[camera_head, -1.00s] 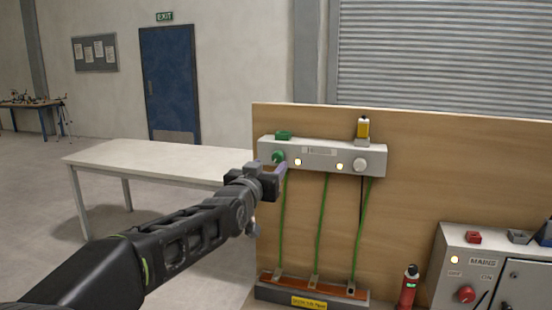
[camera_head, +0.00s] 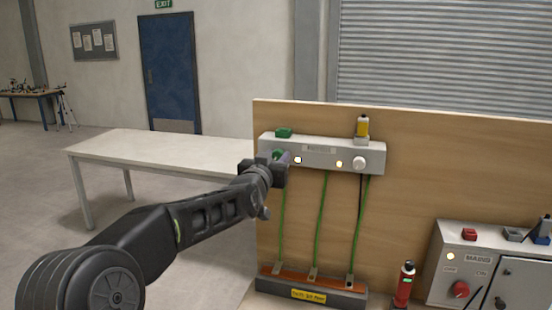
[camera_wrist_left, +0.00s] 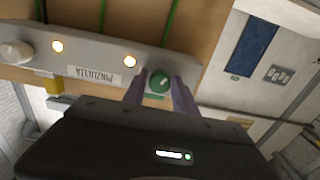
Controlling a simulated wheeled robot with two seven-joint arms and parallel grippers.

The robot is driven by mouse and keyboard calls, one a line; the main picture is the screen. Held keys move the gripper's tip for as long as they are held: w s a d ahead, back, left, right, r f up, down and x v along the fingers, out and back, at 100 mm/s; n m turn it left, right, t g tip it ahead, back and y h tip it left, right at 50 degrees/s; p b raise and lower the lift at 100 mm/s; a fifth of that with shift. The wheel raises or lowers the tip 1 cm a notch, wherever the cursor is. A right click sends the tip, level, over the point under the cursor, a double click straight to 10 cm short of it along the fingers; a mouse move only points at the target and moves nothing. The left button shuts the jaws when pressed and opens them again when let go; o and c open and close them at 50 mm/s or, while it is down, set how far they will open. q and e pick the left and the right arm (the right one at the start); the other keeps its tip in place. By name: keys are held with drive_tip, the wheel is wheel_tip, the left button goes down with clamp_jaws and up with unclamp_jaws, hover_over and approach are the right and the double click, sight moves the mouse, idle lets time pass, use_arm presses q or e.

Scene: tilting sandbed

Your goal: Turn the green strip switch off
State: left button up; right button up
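The green switch is a round green knob (camera_head: 277,153) at the left end of a pale grey strip (camera_head: 320,152) on a wooden board. It also shows in the wrist view (camera_wrist_left: 159,82) with a light mark across its face. A lamp beside it (camera_head: 297,160) is lit. My left gripper (camera_head: 282,158) is at the knob and partly hides it in the head view. In the wrist view the left gripper's two fingers (camera_wrist_left: 160,88) stand on either side of the knob, open, with a small gap visible. I cannot tell whether either finger touches. My right gripper is not in view.
A white knob (camera_head: 359,163) and second lit lamp (camera_head: 339,164) are on the strip's right. A green block (camera_head: 284,132) and yellow item (camera_head: 362,127) sit on top. Green cables hang below. A mains box (camera_head: 465,260) and red cylinder (camera_head: 405,285) stand lower right.

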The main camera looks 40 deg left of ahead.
use_arm(q)
clamp_jaws()
idle(0.3)
drive_tip(key=shift+f+n+b, duration=0.2)
drive_tip(key=shift+n+b, duration=0.5)
drive_tip(key=shift+b, duration=0.5)
drive_tip(key=shift+d+n+b, duration=0.1)
drive_tip(key=shift+n+b, duration=1)
drive_tip(key=shift+b, duration=0.05)
drive_tip(key=n+b, duration=0.2)
drive_tip(key=n, duration=0.1)
drive_tip(key=shift+r+n, duration=0.15)
drive_tip(key=shift+n, duration=0.15)
drive_tip(key=n+b, duration=0.1)
drive_tip(key=n, duration=0.3)
drive_tip(key=shift+n, duration=0.4)
drive_tip(key=shift+r, duration=0.1)
